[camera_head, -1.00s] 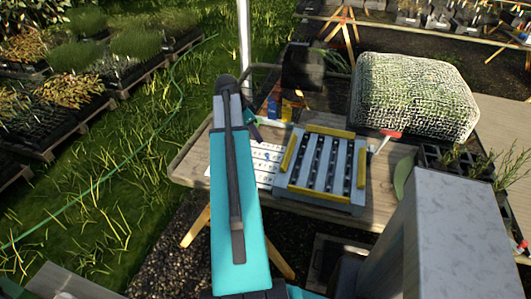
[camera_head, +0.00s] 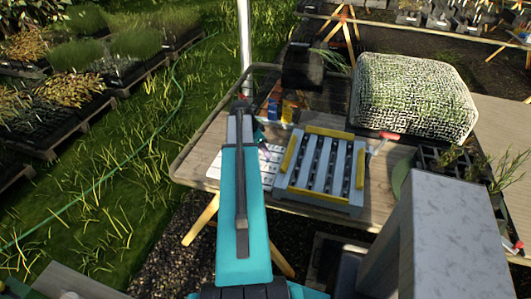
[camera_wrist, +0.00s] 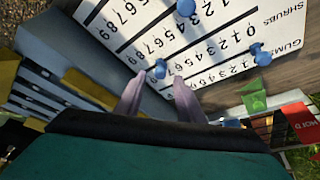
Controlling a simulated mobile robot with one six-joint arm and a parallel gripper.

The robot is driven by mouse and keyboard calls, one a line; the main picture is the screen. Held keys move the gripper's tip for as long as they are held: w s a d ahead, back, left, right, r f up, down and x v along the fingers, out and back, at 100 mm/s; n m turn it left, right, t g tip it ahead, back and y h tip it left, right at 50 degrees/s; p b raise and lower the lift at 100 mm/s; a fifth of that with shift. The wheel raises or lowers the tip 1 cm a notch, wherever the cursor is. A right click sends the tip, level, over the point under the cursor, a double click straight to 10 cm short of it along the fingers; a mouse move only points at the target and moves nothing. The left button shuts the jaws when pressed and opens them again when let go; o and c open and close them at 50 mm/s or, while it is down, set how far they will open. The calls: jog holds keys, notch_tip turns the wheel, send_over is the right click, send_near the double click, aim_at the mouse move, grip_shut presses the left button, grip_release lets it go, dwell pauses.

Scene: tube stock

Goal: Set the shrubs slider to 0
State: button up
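A white slider board (camera_head: 214,165) printed with black digits lies on the wooden table, left of the blue-grey rack. In the wrist view the board (camera_wrist: 90,12) fills the top, with several blue knobs on its dark slots. The printed words SHRUBS and GUM... stand at its right edge. One blue knob (camera_wrist: 160,68) is just beyond and between my fingertips. Another blue knob (camera_wrist: 261,53) is near the labels. I cannot tell for sure which knob belongs to the shrubs row. My gripper (camera_wrist: 158,82) is open, its two pale fingers apart; contact with the knob is unclear.
The blue-grey rack (camera_head: 345,172) with yellow bars is close on the right of the board. A red-handled tool (camera_head: 384,138), a mesh-covered bale (camera_head: 412,97) and small bottles (camera_head: 288,110) stand farther back. A green packet (camera_wrist: 255,103) shows beside the board.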

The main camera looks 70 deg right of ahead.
jog(key=shift+x, duration=1.2)
grip_shut()
jog(key=shift+a, duration=0.35)
jog(key=shift+d+f, duration=0.1)
jog(key=shift+d, duration=0.2)
